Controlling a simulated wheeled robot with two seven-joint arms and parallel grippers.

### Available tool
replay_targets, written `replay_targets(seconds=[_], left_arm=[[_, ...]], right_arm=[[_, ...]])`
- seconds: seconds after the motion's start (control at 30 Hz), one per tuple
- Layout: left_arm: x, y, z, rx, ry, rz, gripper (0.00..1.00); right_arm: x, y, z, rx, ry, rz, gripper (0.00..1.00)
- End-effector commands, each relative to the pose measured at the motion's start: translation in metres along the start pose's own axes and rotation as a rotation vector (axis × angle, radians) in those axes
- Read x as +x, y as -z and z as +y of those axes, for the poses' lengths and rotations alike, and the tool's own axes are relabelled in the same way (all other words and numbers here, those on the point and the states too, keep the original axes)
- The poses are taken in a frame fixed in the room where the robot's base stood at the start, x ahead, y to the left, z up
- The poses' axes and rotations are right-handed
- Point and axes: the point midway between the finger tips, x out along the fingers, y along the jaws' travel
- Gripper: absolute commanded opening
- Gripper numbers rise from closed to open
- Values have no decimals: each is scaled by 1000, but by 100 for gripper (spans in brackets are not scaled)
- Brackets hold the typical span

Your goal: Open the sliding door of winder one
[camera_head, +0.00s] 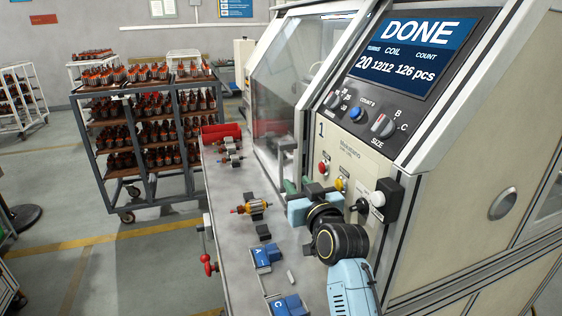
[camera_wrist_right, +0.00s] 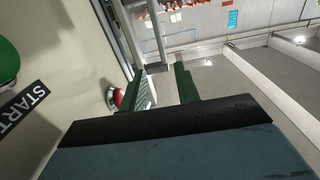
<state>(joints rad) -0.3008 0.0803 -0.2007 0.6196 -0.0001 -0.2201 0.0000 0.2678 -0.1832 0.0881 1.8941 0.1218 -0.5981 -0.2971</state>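Winder one (camera_head: 345,165) is the beige machine on the right of the head view, marked 1. Its framed, see-through door (camera_head: 312,55) is at its left side; I cannot tell for sure whether it is closed. My right gripper (camera_head: 302,188) is in front of the control panel, beside the lower door frame. In the right wrist view its two green fingers (camera_wrist_right: 166,88) stand apart with nothing between them. A red button (camera_wrist_right: 115,97) shows just left of the fingers, and a green START button (camera_wrist_right: 6,62) at the left edge. My left gripper is out of view.
A grey bench (camera_head: 225,185) runs along the machine's front. It bears an armature (camera_head: 252,206), blue holders (camera_head: 266,256), a red bin (camera_head: 221,132) and a red-knobbed lever (camera_head: 209,264). The display (camera_head: 418,45) reads DONE. A loaded rack (camera_head: 150,125) stands behind on the left.

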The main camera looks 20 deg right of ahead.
Motion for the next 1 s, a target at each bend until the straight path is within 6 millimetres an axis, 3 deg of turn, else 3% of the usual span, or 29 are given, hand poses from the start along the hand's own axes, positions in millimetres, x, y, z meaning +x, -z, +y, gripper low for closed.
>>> replay_targets(seconds=[0.7, 1.0], left_arm=[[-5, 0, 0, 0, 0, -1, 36], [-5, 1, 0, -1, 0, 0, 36]], right_arm=[[104, 1, -1, -3, 2, 1, 32], [126, 0, -1, -4, 1, 2, 32]])
